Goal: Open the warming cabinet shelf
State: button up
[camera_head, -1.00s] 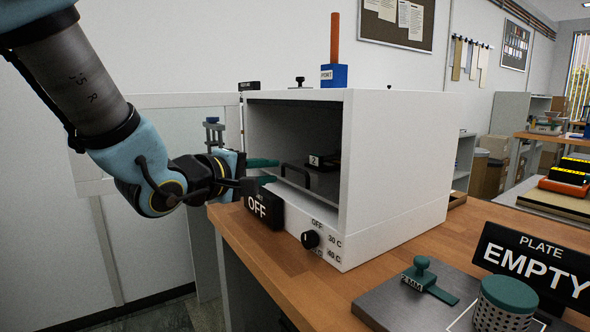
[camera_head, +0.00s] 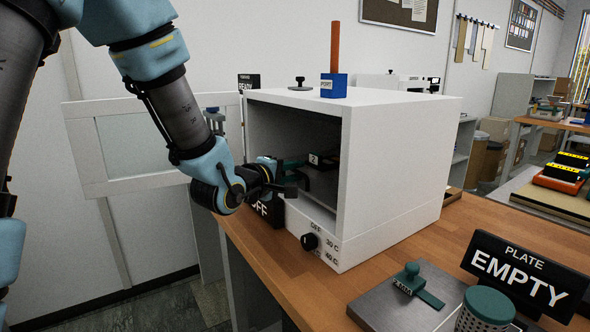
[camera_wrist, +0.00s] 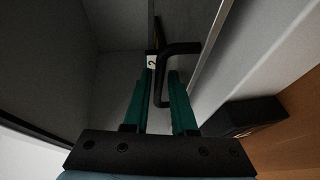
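The white warming cabinet (camera_head: 400,160) stands on the wooden bench with its front open. Its glazed door (camera_head: 90,150) is swung wide to the left. The dark shelf inside shows partly, with an item labelled 2 (camera_head: 318,159) on it. My gripper (camera_head: 300,170) reaches into the opening at shelf height. In the wrist view, its green fingers (camera_wrist: 162,105) are apart, with the black shelf handle (camera_wrist: 180,48) between them. A gap shows beside the bar, so no firm grip is visible. My gripper hides most of the handle in the head view.
A black OFF sign (camera_head: 268,210) is partly hidden below my gripper, and a temperature knob (camera_head: 309,242) is on the cabinet's lower front. The bench (camera_head: 290,275) holds a grey plate and an EMPTY sign (camera_head: 520,275) at right. Floor is clear in front left.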

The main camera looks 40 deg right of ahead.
jog(key=shift+d, duration=0.1)
grip_shut()
dwell(1.4)
